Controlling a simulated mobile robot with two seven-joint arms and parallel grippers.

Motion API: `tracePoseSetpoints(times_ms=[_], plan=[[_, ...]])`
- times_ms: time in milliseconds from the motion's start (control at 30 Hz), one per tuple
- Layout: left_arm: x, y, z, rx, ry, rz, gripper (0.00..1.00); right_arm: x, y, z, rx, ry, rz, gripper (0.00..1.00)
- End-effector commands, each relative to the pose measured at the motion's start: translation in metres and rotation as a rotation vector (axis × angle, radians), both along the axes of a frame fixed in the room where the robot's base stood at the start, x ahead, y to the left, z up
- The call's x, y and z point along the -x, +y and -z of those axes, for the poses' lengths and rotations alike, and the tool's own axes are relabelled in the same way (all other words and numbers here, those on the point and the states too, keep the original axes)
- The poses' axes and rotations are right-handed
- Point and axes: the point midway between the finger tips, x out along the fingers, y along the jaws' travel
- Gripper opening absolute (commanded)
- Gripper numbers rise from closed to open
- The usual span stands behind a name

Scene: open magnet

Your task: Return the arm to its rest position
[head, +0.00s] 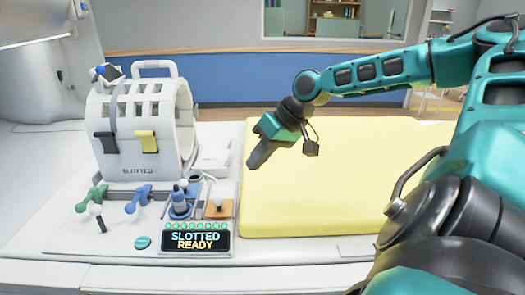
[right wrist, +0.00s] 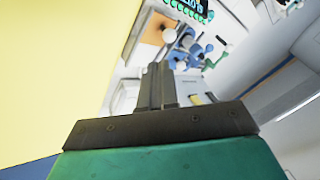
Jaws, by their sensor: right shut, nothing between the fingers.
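My right arm (head: 365,72) is teal and black and reaches in from the right. My right gripper (head: 256,158) points down and left over the left edge of the yellow pad, apart from the white device. In the right wrist view its two dark fingers (right wrist: 158,86) are together with nothing between them. My left gripper is in neither view.
The yellow pad (head: 320,190) lies on the white table. To its left stands a white slotted coil (head: 130,150). In front are green and blue clamps, an orange plate (head: 219,208) and a display (head: 195,240) reading "SLOTTED READY".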

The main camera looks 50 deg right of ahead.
Motion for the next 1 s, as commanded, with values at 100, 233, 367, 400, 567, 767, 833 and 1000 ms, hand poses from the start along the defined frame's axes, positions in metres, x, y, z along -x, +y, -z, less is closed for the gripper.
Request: tracePoseSetpoints(times_ms=[100, 233, 367, 400, 567, 767, 833, 1000], plan=[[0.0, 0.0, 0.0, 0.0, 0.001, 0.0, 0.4, 0.005, -0.004, -0.01, 0.002, -0.003, 0.001, 0.0], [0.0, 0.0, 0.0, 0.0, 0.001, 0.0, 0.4, 0.008, -0.005, -0.015, 0.0, -0.001, 0.0, 0.0], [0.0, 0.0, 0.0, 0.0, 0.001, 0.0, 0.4, 0.009, -0.006, -0.016, 0.0, 0.0, 0.0, 0.0], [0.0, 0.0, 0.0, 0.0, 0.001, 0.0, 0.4, 0.009, -0.006, -0.016, 0.0, 0.0, 0.0, 0.0], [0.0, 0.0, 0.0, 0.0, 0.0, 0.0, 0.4, 0.009, -0.002, -0.012, -0.001, 0.007, -0.014, 0.0], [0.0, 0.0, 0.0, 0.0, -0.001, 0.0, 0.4, 0.02, 0.048, 0.05, 0.013, 0.097, -0.229, 0.0], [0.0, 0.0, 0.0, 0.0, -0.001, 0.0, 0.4, 0.03, 0.077, 0.082, 0.025, 0.132, -0.354, 0.0], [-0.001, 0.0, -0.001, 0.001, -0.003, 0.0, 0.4, 0.059, 0.144, 0.146, 0.062, 0.158, -0.626, 0.0]])
